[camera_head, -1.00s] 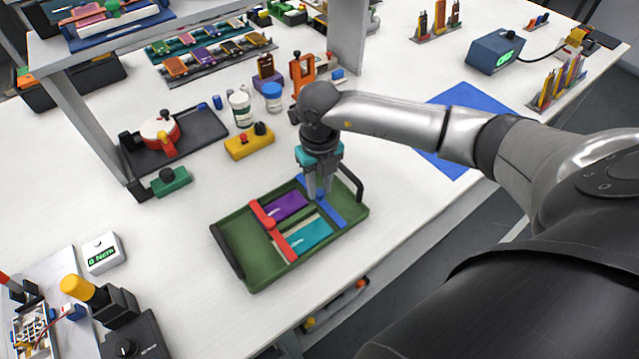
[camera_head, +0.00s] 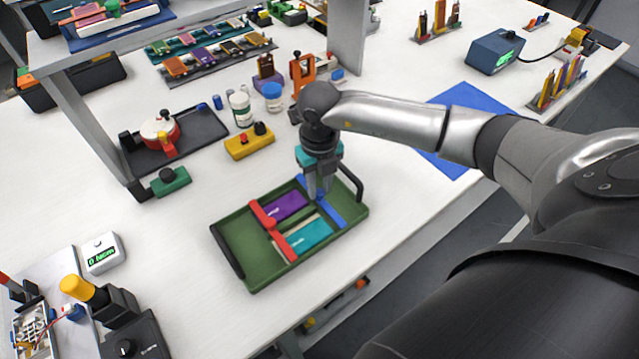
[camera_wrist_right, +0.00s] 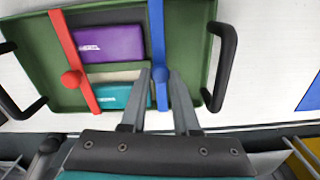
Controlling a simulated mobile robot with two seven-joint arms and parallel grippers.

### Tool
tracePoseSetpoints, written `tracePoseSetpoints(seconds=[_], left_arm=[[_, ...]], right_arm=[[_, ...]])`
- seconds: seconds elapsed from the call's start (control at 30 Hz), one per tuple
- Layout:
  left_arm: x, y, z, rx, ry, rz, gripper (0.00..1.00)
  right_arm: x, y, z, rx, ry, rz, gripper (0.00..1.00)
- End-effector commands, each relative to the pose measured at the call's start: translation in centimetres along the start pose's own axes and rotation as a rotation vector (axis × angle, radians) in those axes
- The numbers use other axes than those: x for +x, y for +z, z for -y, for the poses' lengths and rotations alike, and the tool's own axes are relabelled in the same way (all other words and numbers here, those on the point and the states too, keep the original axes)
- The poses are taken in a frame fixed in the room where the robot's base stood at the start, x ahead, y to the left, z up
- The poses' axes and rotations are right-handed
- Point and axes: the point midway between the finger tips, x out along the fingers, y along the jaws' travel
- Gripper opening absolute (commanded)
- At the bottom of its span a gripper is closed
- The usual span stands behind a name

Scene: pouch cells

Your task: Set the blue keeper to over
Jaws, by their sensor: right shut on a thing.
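A green tray (camera_head: 232,230) with black handles lies on the white table and holds a purple pouch cell (camera_head: 287,206) and a teal pouch cell (camera_head: 308,238). A red keeper (camera_head: 273,232) crosses the tray at the cells' left ends. The blue keeper (camera_head: 333,214) crosses it at their right side; in the wrist view its bar (camera_wrist_right: 157,35) runs just beside the purple cell's right edge. My right gripper (camera_head: 318,197) points down, shut on the blue keeper's knob (camera_wrist_right: 162,103), which shows between the fingers (camera_wrist_right: 160,72). My left gripper is out of view.
A yellow block (camera_head: 249,145), a green block (camera_head: 171,182) and a dark tray with a red-and-white round device (camera_head: 160,131) stand behind the green tray. A small white meter (camera_head: 102,254) is at left. The table right of the tray is clear up to a blue mat (camera_head: 440,165).

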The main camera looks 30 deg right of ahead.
Motion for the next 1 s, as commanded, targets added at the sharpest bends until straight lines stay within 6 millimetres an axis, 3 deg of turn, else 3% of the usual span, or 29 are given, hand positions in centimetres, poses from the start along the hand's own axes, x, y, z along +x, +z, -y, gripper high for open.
tracePoseSetpoints(seconds=[0.27, 0.53, 0.77, 0.8, 1.0], left_arm=[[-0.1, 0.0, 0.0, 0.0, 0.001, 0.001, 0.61], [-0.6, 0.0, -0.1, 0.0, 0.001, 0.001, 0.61], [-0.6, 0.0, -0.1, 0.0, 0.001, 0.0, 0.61], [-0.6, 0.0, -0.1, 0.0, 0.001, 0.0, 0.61], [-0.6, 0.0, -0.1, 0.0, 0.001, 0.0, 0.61]], right_arm=[[-0.1, 0.0, -0.2, 0.0, 0.001, 0.002, 0.0], [-0.1, -0.4, -3.5, -0.002, 0.003, 0.002, 0.0], [-0.1, -0.5, -3.4, 0.0, 0.001, 0.002, 0.0], [-0.1, -0.5, -3.4, 0.0, 0.001, 0.002, 0.32], [-0.1, -0.5, -3.4, 0.0, 0.001, 0.002, 0.54]])
